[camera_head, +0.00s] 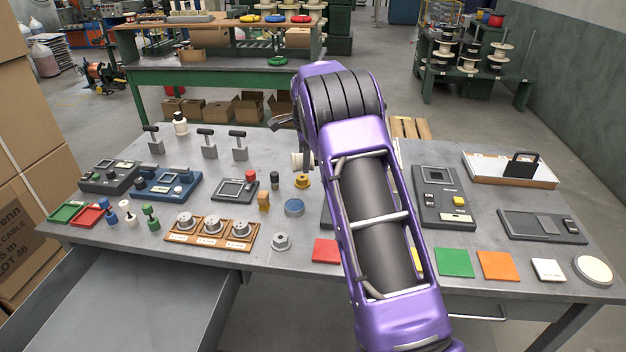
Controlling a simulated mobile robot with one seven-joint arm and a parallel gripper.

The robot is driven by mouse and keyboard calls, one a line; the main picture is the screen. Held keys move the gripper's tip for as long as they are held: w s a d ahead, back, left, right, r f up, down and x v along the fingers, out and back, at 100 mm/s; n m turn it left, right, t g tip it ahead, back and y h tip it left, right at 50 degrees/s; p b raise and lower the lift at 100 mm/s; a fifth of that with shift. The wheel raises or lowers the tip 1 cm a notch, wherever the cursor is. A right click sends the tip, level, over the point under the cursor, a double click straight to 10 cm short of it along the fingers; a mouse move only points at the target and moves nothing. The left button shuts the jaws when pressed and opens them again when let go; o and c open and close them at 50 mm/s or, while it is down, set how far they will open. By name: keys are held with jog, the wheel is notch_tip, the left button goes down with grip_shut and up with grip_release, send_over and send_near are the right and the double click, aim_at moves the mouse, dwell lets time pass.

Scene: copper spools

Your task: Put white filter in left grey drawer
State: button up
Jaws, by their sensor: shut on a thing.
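A small white square (548,270) lies at the right front of the table, in line with coloured squares. It looks like a white filter, but I cannot be sure. The left grey drawer (130,305) stands pulled out at the lower left; the part of its inside in view looks empty. My purple arm reaches up over the middle of the table. A dark part of my gripper (284,121) seems to show left of the arm's top end. It is shut, but the arm hides what it holds. A cream cylinder (298,160) shows beside the arm; I cannot tell whether it is held.
A grey table (190,258) carries switches, a wooden tray of metal knobs (210,240), red and green trays, and a round white disc (593,268). A drawer handle (478,318) shows under the right front edge. Cardboard boxes (30,150) stand left. A green bench (200,75) stands behind.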

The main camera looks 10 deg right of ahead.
notch_tip(320, 180, down, 8)
jog(key=shift+f, duration=0.25)
jog(key=shift+f, duration=0.15)
jog(key=o, duration=1.5)
jog(key=shift+c, duration=0.2)
